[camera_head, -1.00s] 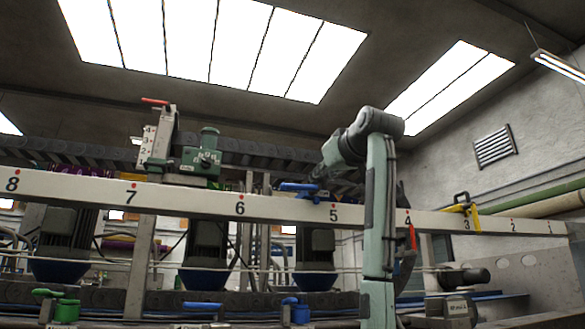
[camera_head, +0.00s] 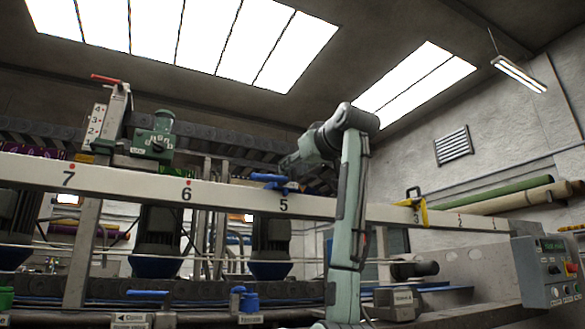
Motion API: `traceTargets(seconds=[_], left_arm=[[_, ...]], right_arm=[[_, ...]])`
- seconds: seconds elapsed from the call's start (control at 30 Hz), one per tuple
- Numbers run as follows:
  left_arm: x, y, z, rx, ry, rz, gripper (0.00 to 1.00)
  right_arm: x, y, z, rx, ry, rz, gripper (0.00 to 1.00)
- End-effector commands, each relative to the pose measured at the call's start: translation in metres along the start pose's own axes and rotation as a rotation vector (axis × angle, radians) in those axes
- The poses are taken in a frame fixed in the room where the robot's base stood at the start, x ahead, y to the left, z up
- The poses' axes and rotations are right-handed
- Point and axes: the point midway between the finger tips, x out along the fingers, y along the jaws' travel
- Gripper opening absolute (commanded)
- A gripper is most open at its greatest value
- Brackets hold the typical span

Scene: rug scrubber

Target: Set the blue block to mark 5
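The blue block (camera_head: 270,179) sits on the top edge of the long white numbered rail (camera_head: 235,198). Its right end with the small lower part is above the red dot of mark 5 (camera_head: 284,205); its flat part extends left of that mark. My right arm rises from below, and its gripper (camera_head: 287,168) is at the block, just above and behind it. The fingers are small and dark, so I cannot tell whether they grip the block or only touch it. My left gripper is not in view.
A green device with a red-handled upright scale (camera_head: 112,115) stands on the rail left of mark 6. A yellow clamp (camera_head: 412,207) sits near mark 3. Motors and brush housings fill the space behind and below the rail. A control panel (camera_head: 550,270) stands at the lower right.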

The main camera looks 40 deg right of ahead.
Motion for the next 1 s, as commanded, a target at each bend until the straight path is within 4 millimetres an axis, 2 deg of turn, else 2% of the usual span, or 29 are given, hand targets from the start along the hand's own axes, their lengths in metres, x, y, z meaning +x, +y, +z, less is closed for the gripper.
traceTargets(seconds=[0.23, 0.37, 0.8, 1.0], left_arm=[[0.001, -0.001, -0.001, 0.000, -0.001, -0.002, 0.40], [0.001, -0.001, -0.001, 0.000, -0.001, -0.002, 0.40], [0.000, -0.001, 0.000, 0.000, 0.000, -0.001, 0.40], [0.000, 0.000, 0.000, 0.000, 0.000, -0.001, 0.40]], right_arm=[[-0.001, -0.003, 0.001, -0.001, -0.001, -0.005, 0.31], [-0.013, -0.002, 0.000, -0.001, 0.000, -0.004, 0.31], [-0.100, -0.001, 0.000, -0.001, 0.002, -0.002, 0.31], [-0.118, -0.001, 0.000, -0.001, 0.000, -0.002, 0.31]])
